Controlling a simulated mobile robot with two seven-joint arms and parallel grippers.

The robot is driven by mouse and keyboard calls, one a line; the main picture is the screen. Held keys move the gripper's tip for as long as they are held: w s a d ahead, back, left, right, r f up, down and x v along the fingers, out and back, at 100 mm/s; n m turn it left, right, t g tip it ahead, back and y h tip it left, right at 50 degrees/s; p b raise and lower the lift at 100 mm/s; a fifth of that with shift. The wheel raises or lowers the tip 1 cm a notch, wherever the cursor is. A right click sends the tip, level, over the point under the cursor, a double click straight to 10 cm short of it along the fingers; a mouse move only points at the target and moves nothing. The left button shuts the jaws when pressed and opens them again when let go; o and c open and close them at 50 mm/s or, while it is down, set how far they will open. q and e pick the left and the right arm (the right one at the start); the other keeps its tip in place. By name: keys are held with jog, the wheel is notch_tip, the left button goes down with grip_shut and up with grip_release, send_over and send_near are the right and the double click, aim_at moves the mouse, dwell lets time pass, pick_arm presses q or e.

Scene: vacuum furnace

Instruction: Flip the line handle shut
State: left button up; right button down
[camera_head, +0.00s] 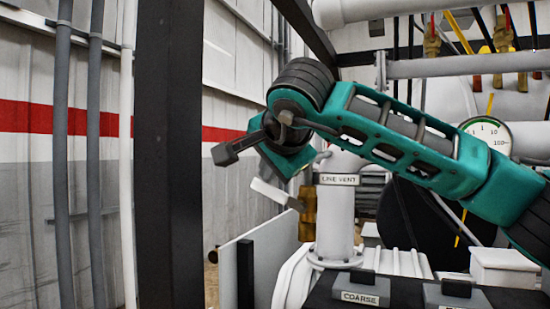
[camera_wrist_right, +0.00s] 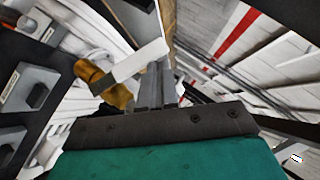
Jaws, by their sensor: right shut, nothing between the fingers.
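The line handle (camera_head: 270,193) is a pale flat lever beside the LINE VENT label. It slants up to the left from its brass valve body (camera_head: 308,212). My right gripper (camera_head: 322,156) is mostly hidden behind its own teal hand, just above the handle. In the right wrist view, the gripper's grey fingers (camera_wrist_right: 158,84) are together and empty. They show right beside the pale handle (camera_wrist_right: 142,62), with the brass body (camera_wrist_right: 103,82) to the left; whether they touch the handle is unclear. My left gripper is out of view.
The white vent pipe (camera_head: 335,225) stands right of the valve. The COARSE switch (camera_head: 361,288) sits on a dark panel in front. A dark post (camera_head: 168,150) rises at left, and a gauge (camera_head: 488,136) is behind my right arm.

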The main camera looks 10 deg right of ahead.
jog(key=shift+w+a+f, duration=0.25)
jog(key=shift+a+f, duration=0.1)
jog(key=shift+r+p, duration=0.75)
jog(key=shift+r, duration=0.1)
